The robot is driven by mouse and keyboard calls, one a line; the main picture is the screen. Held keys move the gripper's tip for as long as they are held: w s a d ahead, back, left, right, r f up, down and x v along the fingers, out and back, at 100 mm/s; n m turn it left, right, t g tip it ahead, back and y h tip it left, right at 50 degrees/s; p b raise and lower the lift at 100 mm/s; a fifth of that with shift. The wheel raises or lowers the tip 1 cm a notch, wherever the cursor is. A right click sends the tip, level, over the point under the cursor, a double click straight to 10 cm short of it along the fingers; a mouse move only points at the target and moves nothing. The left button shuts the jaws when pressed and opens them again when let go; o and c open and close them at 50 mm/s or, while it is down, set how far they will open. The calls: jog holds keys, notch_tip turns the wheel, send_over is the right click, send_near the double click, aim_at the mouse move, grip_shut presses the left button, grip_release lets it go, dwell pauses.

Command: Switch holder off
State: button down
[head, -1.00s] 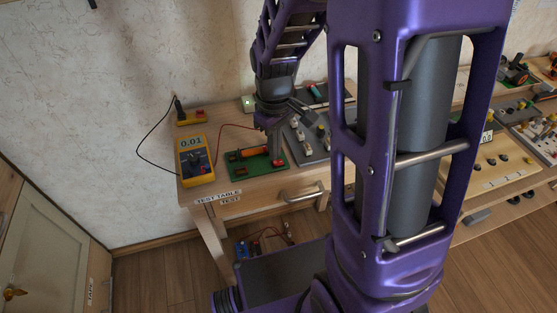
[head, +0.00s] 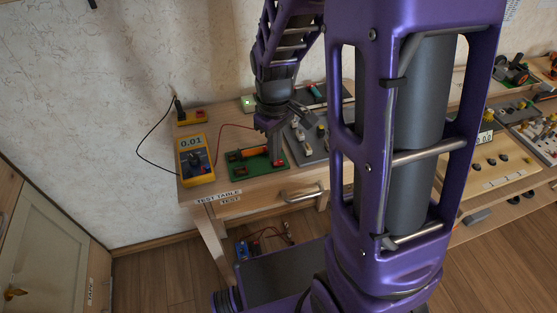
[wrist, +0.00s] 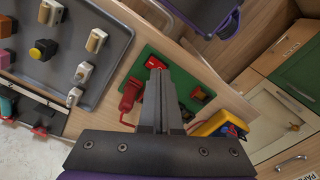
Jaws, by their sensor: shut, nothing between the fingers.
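The holder appears to be the green board (head: 262,173) on the test table, with an orange part (head: 250,152) and red pieces on it. My gripper (head: 277,163) points down over the right part of the board. In the wrist view my gripper (wrist: 156,66) is shut and empty, and its fingers hide part of the board. I cannot tell whether it touches a switch, or the switch's position.
A yellow multimeter (head: 196,161) reading 0.01 stands left of the board. A grey panel with several switches (wrist: 70,45) is close beside the board. A drawer handle (head: 303,193) is on the table front.

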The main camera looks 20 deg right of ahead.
jog(key=shift+f, duration=0.75)
dwell(0.3)
notch_tip(320, 180, up, 7)
jog(key=p, duration=0.6)
jog(key=shift+r, duration=0.1)
jog(key=shift+w, duration=0.1)
dwell(0.4)
